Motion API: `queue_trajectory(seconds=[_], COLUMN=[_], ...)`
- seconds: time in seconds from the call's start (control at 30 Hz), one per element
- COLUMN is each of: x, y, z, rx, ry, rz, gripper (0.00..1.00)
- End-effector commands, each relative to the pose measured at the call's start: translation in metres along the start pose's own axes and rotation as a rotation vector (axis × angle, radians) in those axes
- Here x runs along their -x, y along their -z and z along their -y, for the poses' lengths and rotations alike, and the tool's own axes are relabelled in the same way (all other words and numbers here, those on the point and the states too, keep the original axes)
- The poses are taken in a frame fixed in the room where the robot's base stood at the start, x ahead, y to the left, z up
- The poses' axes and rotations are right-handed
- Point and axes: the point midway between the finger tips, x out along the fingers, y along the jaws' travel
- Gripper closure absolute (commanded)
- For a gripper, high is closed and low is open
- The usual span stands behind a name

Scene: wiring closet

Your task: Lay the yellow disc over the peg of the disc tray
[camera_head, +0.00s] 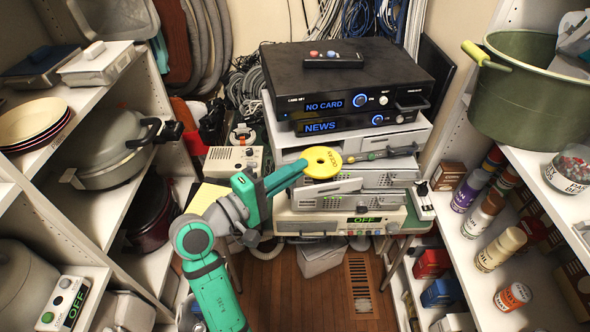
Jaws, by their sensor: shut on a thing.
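A yellow disc (322,161) with a small centre hole and dark lettering shows in the head view, in front of the stack of devices. My gripper (303,166) reaches in from the lower left on my green and grey arm and is shut on the disc's left edge. The disc is held nearly flat, its upper face toward the camera. I cannot clearly make out the disc tray or its peg; the disc and gripper cover part of the stack's front. How far the disc is above any surface cannot be told.
A black device (345,75) with a remote (332,60) on it tops the stack. A lower device (345,223) reads OFF. Shelves crowd both sides, with a pressure cooker (110,160) left and a green pot (525,95) right. Wooden floor (320,295) lies open in front.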

Motion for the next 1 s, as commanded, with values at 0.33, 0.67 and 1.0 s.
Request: queue_trajectory(seconds=[0.33,0.67,1.0], x=[0.000,0.000,0.000], y=[0.000,0.000,0.000], z=[0.004,0.008,0.013], rx=[0.000,0.000,0.001], ry=[0.000,-0.001,-0.001], rz=[0.000,0.000,0.000], gripper=[1.00,1.00,1.00])
